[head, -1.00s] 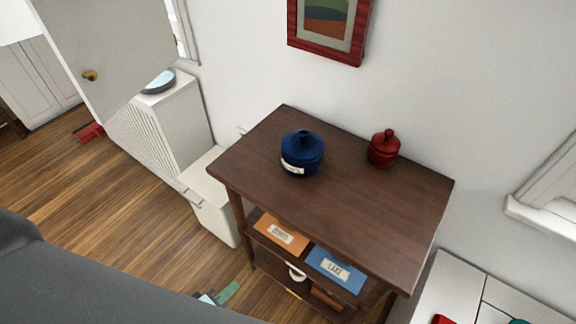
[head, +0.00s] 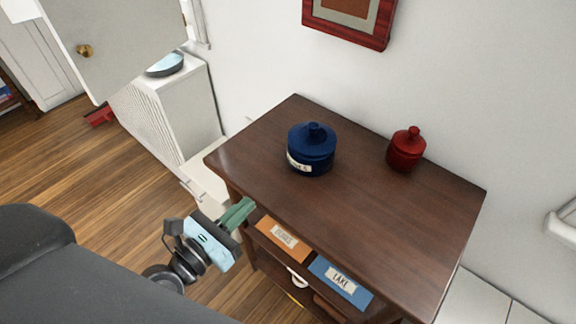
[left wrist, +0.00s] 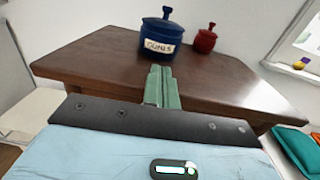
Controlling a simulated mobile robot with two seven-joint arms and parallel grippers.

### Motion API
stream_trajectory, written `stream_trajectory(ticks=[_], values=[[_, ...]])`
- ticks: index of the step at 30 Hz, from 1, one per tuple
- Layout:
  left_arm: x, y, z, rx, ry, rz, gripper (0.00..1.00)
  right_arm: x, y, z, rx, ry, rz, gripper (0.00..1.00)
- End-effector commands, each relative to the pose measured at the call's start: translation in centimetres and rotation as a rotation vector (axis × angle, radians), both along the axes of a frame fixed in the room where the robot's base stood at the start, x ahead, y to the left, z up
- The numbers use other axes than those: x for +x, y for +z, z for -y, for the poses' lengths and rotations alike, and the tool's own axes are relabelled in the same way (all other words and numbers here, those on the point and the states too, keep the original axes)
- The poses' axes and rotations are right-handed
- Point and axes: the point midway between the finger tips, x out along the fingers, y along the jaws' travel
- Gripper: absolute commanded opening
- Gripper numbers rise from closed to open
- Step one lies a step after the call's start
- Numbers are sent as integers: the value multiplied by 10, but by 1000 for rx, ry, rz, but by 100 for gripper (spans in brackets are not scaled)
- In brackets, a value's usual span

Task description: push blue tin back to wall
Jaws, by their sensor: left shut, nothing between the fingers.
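The blue tin (head: 312,150), lidded with a pale label, stands upright on the dark wooden table (head: 380,215), a little away from the wall. It also shows in the left wrist view (left wrist: 160,38), straight beyond my fingers. My left gripper (head: 243,211) is shut and empty, with green fingers pressed together. It is in front of the table's near left edge, apart from the tin. In the left wrist view the fingertips (left wrist: 160,72) point toward the tin's base. My right gripper is not in view.
A red lidded tin (head: 406,150) stands to the right of the blue tin near the wall. A framed picture (head: 350,15) hangs above. Orange (head: 283,238) and blue (head: 340,281) labelled boxes sit on the shelf below. The tabletop's right part is bare.

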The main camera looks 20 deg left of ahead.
Motion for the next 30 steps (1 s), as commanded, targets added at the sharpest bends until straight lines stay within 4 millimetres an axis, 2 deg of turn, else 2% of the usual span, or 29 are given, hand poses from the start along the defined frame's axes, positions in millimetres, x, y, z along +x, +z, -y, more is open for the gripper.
stream_trajectory(ticks=[5, 8, 21, 30], values=[[8, 0, 2, 2, 1, 1, 0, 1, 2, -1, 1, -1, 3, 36], [20, 2, 7, 2, 1, 3, 0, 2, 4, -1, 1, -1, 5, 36], [96, 2, 32, 4, -1, 3, 0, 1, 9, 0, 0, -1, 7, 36], [128, -1, 42, 6, -1, -1, 0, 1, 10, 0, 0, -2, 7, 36]])
